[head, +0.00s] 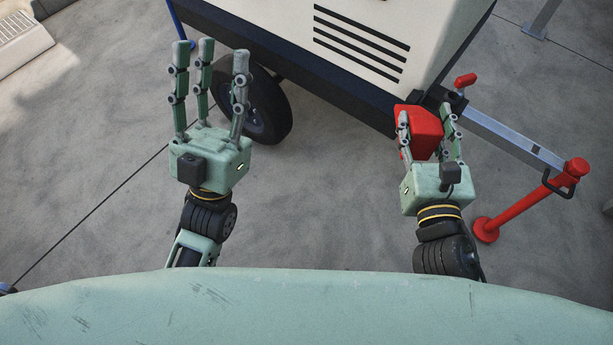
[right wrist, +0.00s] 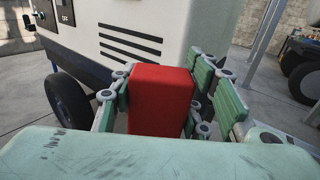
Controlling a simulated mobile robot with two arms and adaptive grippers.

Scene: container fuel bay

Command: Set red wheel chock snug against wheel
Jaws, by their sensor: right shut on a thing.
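The red wheel chock (head: 426,130) is a wedge-like block in the head view, held up in front of the white trailer unit. My right gripper (head: 428,122) is shut on it, with fingers on both sides. In the right wrist view the chock (right wrist: 160,98) fills the space between the fingers. The black wheel (head: 262,112) is under the left part of the trailer, well left of the chock and apart from it; the right wrist view shows a wheel (right wrist: 72,101) at left. My left gripper (head: 211,62) is open and empty, partly in front of the wheel.
The white trailer unit (head: 345,30) with dark vents stands ahead. Its grey tow bar (head: 510,140) runs to the right, near a red post (head: 520,205) with a round foot. A pale stepped block (head: 22,35) is at upper left. The floor between my arms is clear.

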